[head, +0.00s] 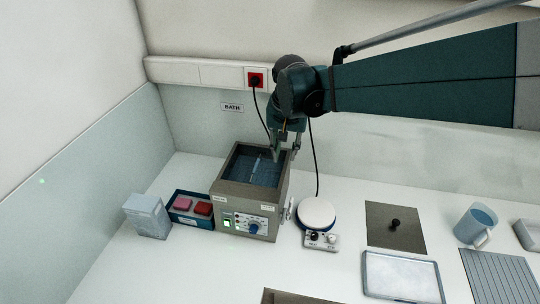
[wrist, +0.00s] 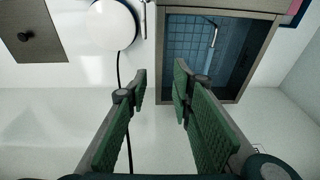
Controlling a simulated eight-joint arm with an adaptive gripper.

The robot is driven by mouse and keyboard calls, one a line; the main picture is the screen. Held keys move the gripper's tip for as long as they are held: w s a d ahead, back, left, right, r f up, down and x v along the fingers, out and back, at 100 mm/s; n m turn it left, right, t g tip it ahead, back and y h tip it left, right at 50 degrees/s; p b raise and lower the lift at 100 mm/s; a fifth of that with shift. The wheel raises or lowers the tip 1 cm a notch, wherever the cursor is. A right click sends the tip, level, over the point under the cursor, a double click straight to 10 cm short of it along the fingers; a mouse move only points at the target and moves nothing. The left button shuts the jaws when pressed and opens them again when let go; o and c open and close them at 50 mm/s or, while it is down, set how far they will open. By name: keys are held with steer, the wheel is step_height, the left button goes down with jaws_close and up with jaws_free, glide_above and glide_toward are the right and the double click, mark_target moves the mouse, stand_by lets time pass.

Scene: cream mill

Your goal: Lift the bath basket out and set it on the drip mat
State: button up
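The grey bath (head: 236,204) stands on the bench with its top open. Inside it lies a blue-looking mesh basket, seen in the wrist view as a grid (wrist: 185,40) with a thin pale handle (wrist: 213,34). How deep the basket sits is hard to tell. My gripper (head: 285,155) is above the bath's back right rim, also in the wrist view (wrist: 160,82). Its green-padded fingers are apart with nothing between them. A grey ribbed mat (head: 497,275), apparently the drip mat, lies flat at the right front, with its surface bare.
A round white-topped plate device (head: 316,214) stands right of the bath. A blue box (head: 190,217) with pink and red items and a pale box (head: 148,215) are at left. A lid with knob (head: 385,235), a white-rimmed tray (head: 402,277) and a blue mug (head: 474,224) lie rightward.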

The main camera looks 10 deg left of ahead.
steer(key=g+p, duration=0.1)
glide_above(256, 165)
steer(key=s, duration=0.1)
steer(key=shift+h, duration=0.3)
step_height(256, 165, down, 4)
steer(key=shift+s+f, duration=0.15)
steer(key=shift+w+f, duration=0.2)
steer(key=shift+f, duration=1.1)
steer(key=shift+w+f+p, duration=0.2)
steer(key=shift+f, duration=1.1)
steer(key=shift+w+f+p, duration=0.15)
steer(key=shift+f+p, duration=0.05)
steer(key=shift+f, duration=1.05)
jaws_close()
